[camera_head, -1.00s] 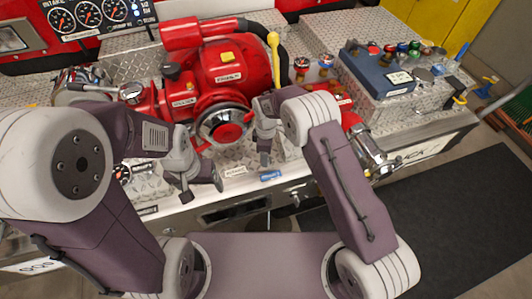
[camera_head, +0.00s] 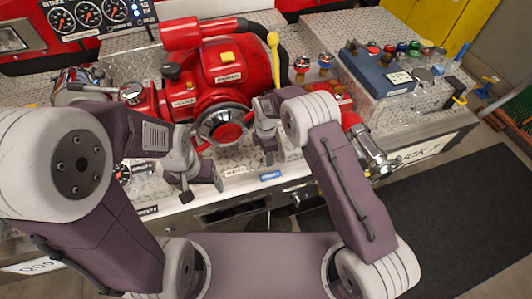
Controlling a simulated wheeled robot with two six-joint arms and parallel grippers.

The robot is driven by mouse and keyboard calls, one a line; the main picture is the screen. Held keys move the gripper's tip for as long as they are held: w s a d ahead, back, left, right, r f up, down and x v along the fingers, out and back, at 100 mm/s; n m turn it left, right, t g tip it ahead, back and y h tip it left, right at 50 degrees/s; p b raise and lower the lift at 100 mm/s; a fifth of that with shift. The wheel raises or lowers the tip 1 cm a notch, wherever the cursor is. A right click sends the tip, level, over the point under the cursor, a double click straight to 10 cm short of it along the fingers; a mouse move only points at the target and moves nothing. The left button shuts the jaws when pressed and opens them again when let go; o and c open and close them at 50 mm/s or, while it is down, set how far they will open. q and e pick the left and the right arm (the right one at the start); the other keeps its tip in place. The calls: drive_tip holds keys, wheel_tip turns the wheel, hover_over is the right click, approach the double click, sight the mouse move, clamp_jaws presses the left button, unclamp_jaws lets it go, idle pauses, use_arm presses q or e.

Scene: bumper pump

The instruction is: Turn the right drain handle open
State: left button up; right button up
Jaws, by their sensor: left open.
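My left gripper (camera_head: 203,189) is open and empty, in front of the red pump (camera_head: 222,75) and above the front edge of the panel. My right gripper (camera_head: 268,150) points down over the panel, right of the pump's round chrome-and-red cap (camera_head: 222,125). Its fingers are seen nearly edge-on, so their gap is unclear. A white label (camera_head: 236,171) and a blue label (camera_head: 270,175) are on the front edge below it. A small dark fitting (camera_head: 299,197) shows under the edge near my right forearm. I cannot tell whether it is the right drain handle; my arms hide part of this area.
A chrome outlet (camera_head: 372,155) juts out at the right. A yellow-knobbed lever (camera_head: 274,45) stands beside the pump. A blue box (camera_head: 378,72) and several coloured caps sit on the right deck. A dark mat (camera_head: 460,215) covers open floor at the right.

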drive_tip(key=o, duration=1.4)
drive_tip(key=shift+a, duration=0.1)
drive_tip(key=shift+c, duration=0.2)
